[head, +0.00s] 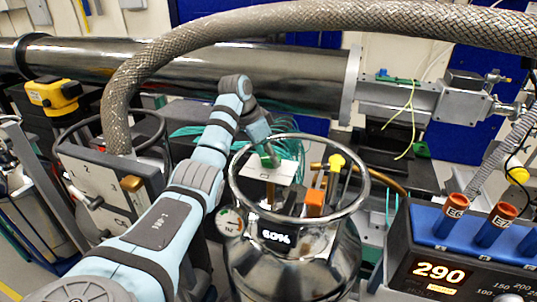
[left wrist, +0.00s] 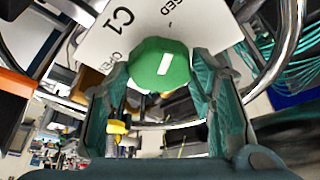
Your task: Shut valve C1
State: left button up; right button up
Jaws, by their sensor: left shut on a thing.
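Valve C1 has a green knob (left wrist: 160,66) with a white mark on it, in the left wrist view. Behind it is a white plate (left wrist: 105,32) lettered C1, OPEN and a partly hidden word ending in SED. In the head view the plate (head: 283,174) sits inside the top ring of a steel vessel (head: 300,272). My left gripper (head: 268,157) reaches down over the plate, and its arm hides most of the knob there. In the left wrist view its two teal fingers (left wrist: 157,72) are on either side of the knob, shut on it. My right gripper is not in view.
The vessel's steel ring (head: 234,187) surrounds the valve. Inside it are an orange block (head: 315,201) and a yellow knob (head: 337,161). A gauge (head: 230,221) is at the left. A braided hose (head: 300,17) arches overhead. A blue controller (head: 455,262) reading 290 stands at right.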

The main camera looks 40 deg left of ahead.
pick_arm(q)
jog(key=o, duration=1.2)
jog(key=shift+w+f, duration=0.1)
jog(key=shift+c, duration=0.2)
notch_tip(320, 180, up, 10)
jog(key=shift+a, duration=0.1)
